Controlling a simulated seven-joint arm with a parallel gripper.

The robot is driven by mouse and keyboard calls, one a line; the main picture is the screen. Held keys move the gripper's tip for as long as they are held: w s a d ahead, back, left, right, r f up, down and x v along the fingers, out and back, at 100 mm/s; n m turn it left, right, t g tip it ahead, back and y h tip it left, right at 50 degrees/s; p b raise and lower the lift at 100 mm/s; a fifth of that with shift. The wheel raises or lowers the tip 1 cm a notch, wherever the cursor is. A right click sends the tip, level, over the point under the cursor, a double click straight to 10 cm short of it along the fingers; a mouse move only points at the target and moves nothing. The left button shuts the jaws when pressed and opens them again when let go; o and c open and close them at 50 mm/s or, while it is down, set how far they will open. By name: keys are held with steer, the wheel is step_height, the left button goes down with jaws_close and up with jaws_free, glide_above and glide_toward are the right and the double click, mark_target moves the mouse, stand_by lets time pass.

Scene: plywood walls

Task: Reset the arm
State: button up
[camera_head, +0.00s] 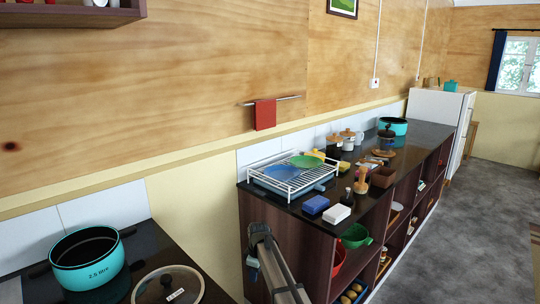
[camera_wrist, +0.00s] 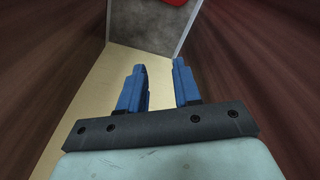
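My gripper (camera_wrist: 161,82) shows in the wrist view, with two blue fingers on a dark bar. The fingers stand apart with a clear gap, and nothing is between them. Dark brown panels rise on both sides of the gripper, with a pale surface (camera_wrist: 90,100) and a grey panel (camera_wrist: 148,25) beyond the fingertips. A small part of a red thing (camera_wrist: 176,2) shows at the top edge, apart from the fingers.
In the head view, a long dark counter over open shelves holds a dish rack (camera_head: 291,178), a blue block (camera_head: 316,204), a white block (camera_head: 336,214) and several jars. A teal pot (camera_head: 88,262) and glass lid (camera_head: 168,286) are at lower left. Grey floor (camera_head: 455,240) is clear at right.

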steer(key=s+d+f+m+g, duration=0.1)
steer(key=s+d+f+m, duration=0.3)
steer(key=s+f, duration=0.45)
steer(key=s+d+f+m+g+h, duration=0.1)
steer(key=s+d+f, duration=0.5)
steer(key=s+f, duration=0.25)
steer(key=s+d+f+m+g, duration=0.25)
steer(key=s+d+f, duration=0.25)
steer(key=s+f, duration=0.4)
steer(key=s+d+f+m+g, duration=0.1)
steer(key=s+d+f+m, duration=0.1)
steer(key=s, duration=0.8)
steer(key=s+d+f+m+g, duration=0.1)
steer(key=s+d+m, duration=0.2)
steer(key=s, duration=0.8)
steer(key=s+d+f+m+g, duration=0.1)
steer(key=s+d+f+m, duration=0.1)
steer(key=s, duration=0.8)
steer(key=shift+s+d+f, duration=0.3)
steer(key=shift+d, duration=0.15)
